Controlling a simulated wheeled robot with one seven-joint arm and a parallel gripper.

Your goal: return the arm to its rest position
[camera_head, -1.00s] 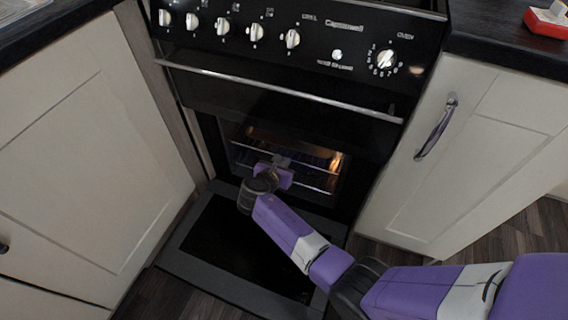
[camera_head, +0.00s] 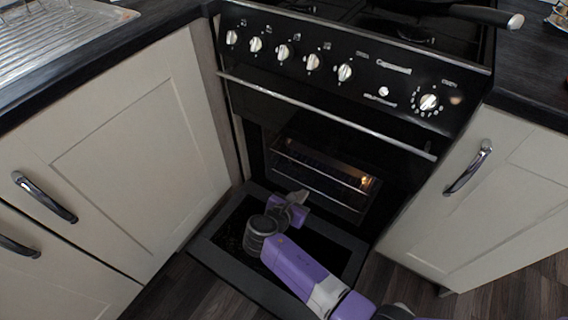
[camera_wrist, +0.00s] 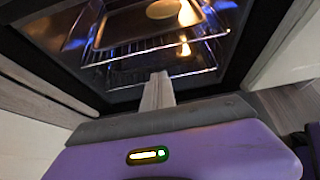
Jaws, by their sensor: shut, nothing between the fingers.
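My gripper (camera_head: 296,196) is in front of the open lower oven, above its lowered door (camera_head: 224,262). Its fingers are together and hold nothing. In the wrist view my gripper (camera_wrist: 158,88) points at the lit oven opening, with its tips just short of the wire rack (camera_wrist: 150,55). My purple arm reaches in from the bottom right of the head view. In the oven, a tray (camera_wrist: 125,25) with a round, pale item (camera_wrist: 163,9) rests on the rack. The oven cavity (camera_head: 320,175) is lit inside.
The cooker's control panel (camera_head: 345,70) and long handle (camera_head: 330,115) are above the opening. Cream cupboards (camera_head: 130,150) stand at the left and another cupboard (camera_head: 490,200) at the right. A pan (camera_head: 450,14) is on the hob. Dark floor shows around the door.

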